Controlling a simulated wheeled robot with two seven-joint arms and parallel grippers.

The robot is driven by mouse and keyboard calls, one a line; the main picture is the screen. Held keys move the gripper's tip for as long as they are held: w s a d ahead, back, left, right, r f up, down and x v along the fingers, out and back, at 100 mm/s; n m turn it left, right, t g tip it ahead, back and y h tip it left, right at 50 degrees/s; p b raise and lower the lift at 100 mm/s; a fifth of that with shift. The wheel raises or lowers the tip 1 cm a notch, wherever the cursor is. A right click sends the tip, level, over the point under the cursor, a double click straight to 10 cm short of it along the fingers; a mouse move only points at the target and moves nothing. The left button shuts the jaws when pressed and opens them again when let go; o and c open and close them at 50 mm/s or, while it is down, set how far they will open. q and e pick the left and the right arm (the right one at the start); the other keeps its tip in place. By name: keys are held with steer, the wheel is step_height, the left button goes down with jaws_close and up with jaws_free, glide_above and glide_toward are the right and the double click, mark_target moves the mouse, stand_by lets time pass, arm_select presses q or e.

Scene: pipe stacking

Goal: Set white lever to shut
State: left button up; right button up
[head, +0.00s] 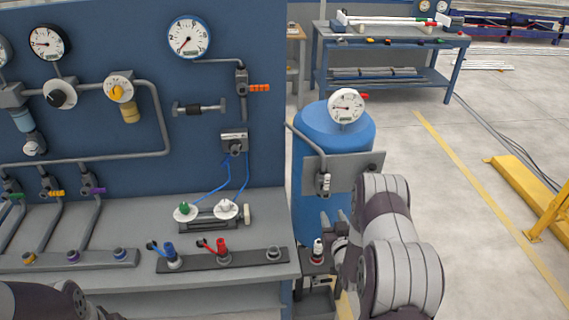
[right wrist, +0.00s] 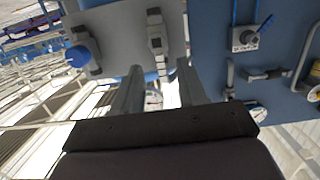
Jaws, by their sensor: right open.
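A small whitish valve lever (head: 325,183) sits on a grey plate (head: 365,168) in front of the blue tank. It also shows in the right wrist view (right wrist: 157,42), pointing along the plate. My right gripper (right wrist: 159,68) is open and empty, its two fingers pointing at the plate just short of this lever, apart from it. In the head view my right arm comes up from the lower right and its wrist hides part of the tank. My left gripper is out of view; only a dark arm part shows at the bottom left.
A blue-knobbed valve (right wrist: 80,55) is on the same plate. A blue panel with gauges (head: 188,37) and pipes stands left, above a grey bench (head: 270,205) with coloured fittings. A yellow barrier (head: 530,185) stands at the right; open floor lies between.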

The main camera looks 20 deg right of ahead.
mark_target(327, 183)
steer(key=shift+t, duration=0.8)
steer(key=w+d+r+p, duration=0.1)
steer(key=w, duration=0.2)
steer(key=w+d+r+p, duration=0.1)
steer(key=w, duration=0.3)
steer(key=w+r+p, duration=0.1)
steer(key=w, duration=0.2)
steer(key=shift+w+d+r, duration=0.25)
steer(key=shift+w+d, duration=0.15)
steer(key=shift+w+d+p, duration=0.2)
steer(key=shift+w+p, duration=0.05)
steer(key=shift+p, duration=0.05)
steer(key=shift+d+r, duration=0.15)
steer(key=shift+d, duration=0.05)
steer(key=shift+w+a, duration=0.1)
steer(key=shift+w, duration=0.1)
steer(key=c, duration=0.4)
jaws_close()
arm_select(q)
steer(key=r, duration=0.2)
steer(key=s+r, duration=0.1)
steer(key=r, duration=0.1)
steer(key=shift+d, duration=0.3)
